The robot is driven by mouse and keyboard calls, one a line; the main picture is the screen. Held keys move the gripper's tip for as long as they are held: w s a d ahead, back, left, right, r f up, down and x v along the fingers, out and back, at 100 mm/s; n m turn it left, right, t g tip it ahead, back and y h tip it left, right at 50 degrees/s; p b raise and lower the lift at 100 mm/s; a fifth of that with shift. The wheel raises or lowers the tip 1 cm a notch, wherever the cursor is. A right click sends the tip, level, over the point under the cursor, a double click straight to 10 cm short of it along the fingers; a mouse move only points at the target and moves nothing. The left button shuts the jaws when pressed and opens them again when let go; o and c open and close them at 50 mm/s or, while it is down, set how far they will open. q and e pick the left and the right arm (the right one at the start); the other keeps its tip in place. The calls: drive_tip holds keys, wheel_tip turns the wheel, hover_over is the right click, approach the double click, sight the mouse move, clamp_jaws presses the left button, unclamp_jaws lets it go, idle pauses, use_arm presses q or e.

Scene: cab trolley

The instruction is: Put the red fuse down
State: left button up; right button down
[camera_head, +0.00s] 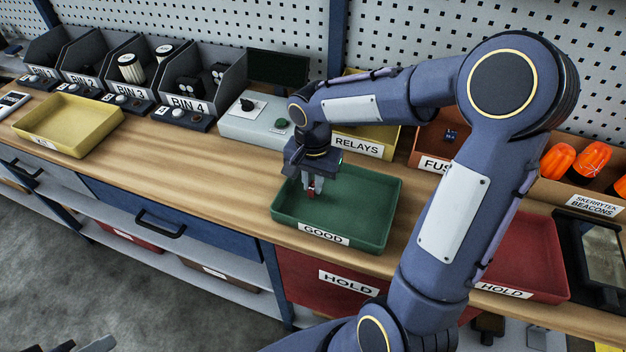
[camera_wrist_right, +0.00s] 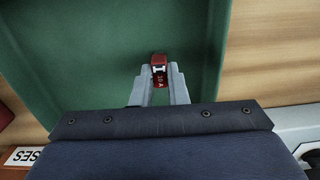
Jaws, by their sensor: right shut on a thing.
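The red fuse (camera_wrist_right: 159,68) is between the fingertips of my right gripper (camera_wrist_right: 158,80) in the right wrist view, with "10 A" lettering on it. The gripper is shut on it. In the head view the red fuse (camera_head: 312,190) shows small and dark red under my right gripper (camera_head: 313,186). Both are over the inside of the green tray labelled GOOD (camera_head: 380,225). Whether the fuse touches the tray floor I cannot tell. At the lower left of the head view, a grey tip that may be my left gripper (camera_head: 95,345) shows only partly.
A yellow tray (camera_head: 70,120) stands at the left of the bench and a red HOLD tray (camera_head: 525,250) at the right. The RELAYS bin (camera_head: 360,145) and the FUSES bin (camera_head: 435,150) stand behind. Bare wood lies left of the green tray.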

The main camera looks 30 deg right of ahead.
sight(312, 185)
drive_tip(key=shift+f, duration=0.15)
drive_tip(key=c, duration=1.4)
unclamp_jaws()
drive_tip(key=shift+c, duration=0.2)
wheel_tip(312, 185, up, 11)
drive_tip(key=s+a+f+n+t+y, duration=0.1)
drive_tip(key=s+n, duration=0.3)
drive_tip(key=s, duration=0.4)
drive_tip(key=s+a+f+n+t+y, duration=0.1)
drive_tip(key=s+a+n+t+y, duration=0.1)
drive_tip(key=s, duration=0.7)
drive_tip(key=a+n+t, duration=0.1)
drive_tip(key=n+t, duration=0.1)
drive_tip(key=shift+f+n+t+y, duration=0.3)
drive_tip(key=shift+f+y, duration=0.1)
drive_tip(key=shift+s+a, duration=0.1)
